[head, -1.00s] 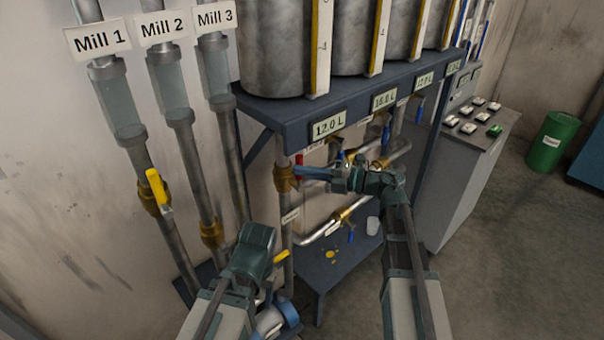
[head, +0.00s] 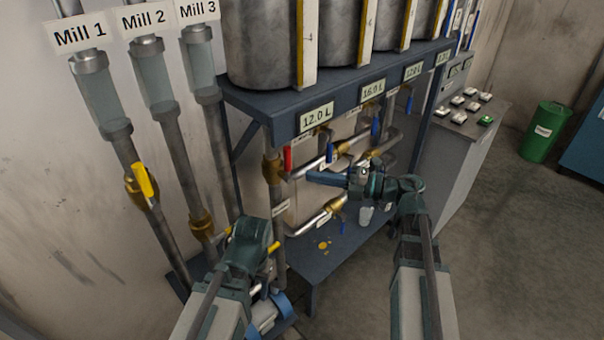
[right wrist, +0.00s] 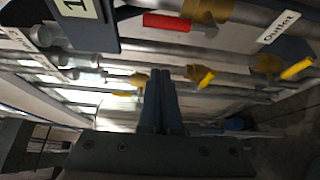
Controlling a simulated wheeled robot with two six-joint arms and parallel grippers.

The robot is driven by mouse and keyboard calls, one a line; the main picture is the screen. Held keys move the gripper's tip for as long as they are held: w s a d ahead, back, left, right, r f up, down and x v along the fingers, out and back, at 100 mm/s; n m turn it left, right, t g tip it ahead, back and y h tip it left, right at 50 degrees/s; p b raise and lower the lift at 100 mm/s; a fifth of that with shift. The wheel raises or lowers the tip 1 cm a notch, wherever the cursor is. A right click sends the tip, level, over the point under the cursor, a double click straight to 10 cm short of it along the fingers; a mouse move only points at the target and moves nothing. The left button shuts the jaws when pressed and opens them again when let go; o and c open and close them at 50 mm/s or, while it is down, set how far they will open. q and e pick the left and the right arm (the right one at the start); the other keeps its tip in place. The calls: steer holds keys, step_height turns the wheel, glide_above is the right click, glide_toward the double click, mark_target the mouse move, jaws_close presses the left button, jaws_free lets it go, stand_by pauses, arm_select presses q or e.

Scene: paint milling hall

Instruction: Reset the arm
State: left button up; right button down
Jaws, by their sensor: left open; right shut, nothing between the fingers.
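My right arm reaches in from the lower right of the head view. Its gripper (head: 312,177) points left, its blue fingers shut with nothing between them, in front of the pipework under the tank shelf. A red valve handle (head: 287,158) on the brass valve of the upright pipe is left of the fingertips, with a gap visible. In the right wrist view the shut fingers (right wrist: 160,85) point at the pipes, and the red handle (right wrist: 167,20) is near the top. My left arm's gripper (head: 252,238) is low in front of the mill pipes; its fingertips are mostly hidden.
Three labelled mill pipes stand left, one with a yellow valve handle (head: 145,179). Tanks stand on a blue shelf (head: 265,110). A white cup (head: 365,217) stands on the lower platform (head: 312,262). A control cabinet (head: 440,165) and green drum (head: 547,132) are right, with open floor nearby.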

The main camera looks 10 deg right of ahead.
steer(key=shift+s+d, duration=0.25)
steer(key=shift+d, duration=0.25)
